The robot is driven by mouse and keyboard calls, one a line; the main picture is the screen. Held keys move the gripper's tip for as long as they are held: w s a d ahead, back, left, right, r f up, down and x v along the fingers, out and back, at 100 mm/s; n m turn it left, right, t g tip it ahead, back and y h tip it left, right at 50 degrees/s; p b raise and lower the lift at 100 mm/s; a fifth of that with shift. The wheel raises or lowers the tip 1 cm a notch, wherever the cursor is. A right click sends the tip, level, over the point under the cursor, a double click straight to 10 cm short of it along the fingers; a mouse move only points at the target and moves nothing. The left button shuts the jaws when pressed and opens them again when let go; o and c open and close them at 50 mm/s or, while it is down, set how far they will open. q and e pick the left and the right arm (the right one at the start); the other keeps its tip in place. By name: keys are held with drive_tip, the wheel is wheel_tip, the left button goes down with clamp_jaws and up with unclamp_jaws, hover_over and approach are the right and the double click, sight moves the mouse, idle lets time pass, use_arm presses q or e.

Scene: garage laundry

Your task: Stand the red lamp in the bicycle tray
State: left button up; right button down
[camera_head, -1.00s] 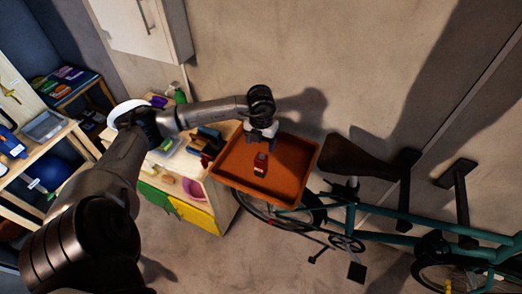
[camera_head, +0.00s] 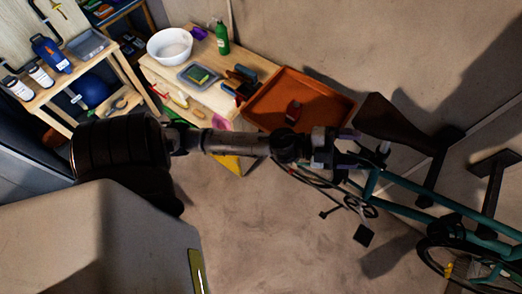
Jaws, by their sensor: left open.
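My left gripper (camera_head: 348,148) is open and empty. In the picture it lies just below the tray's lower right corner, apart from the lamp. My left arm crosses in front of the tray's near edge. My right gripper is out of view.
A wooden table left of the tray holds a white bowl (camera_head: 170,46), a green bottle (camera_head: 221,37) and tools. A shelf (camera_head: 75,62) with bottles stands at the far left. The teal bicycle (camera_head: 430,217) is at right. Bare floor (camera_head: 255,225) shows below my arm.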

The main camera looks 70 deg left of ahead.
use_arm(q)
drive_tip(key=s+a+f+n+g+y, duration=0.4)
drive_tip(key=s+f+n+g+y, duration=0.3)
drive_tip(key=f+n+y, duration=0.6)
drive_tip(key=s+d+f+n+g+h, duration=0.1)
drive_tip(key=s+d+f+g+h, duration=0.1)
drive_tip(key=s, duration=0.6)
drive_tip(key=s+d+f+n+g+h, duration=0.1)
drive_tip(key=s+d+f+g, duration=0.2)
drive_tip(key=s+g, duration=0.3)
drive_tip(key=shift+s+d+f+h, duration=0.35)
drive_tip(key=shift+s+f, duration=0.2)
drive_tip(key=shift+s, duration=0.45)
wheel_tip(320, 180, up, 17)
drive_tip(key=p, duration=1.7)
drive_tip(key=shift+r, duration=0.15)
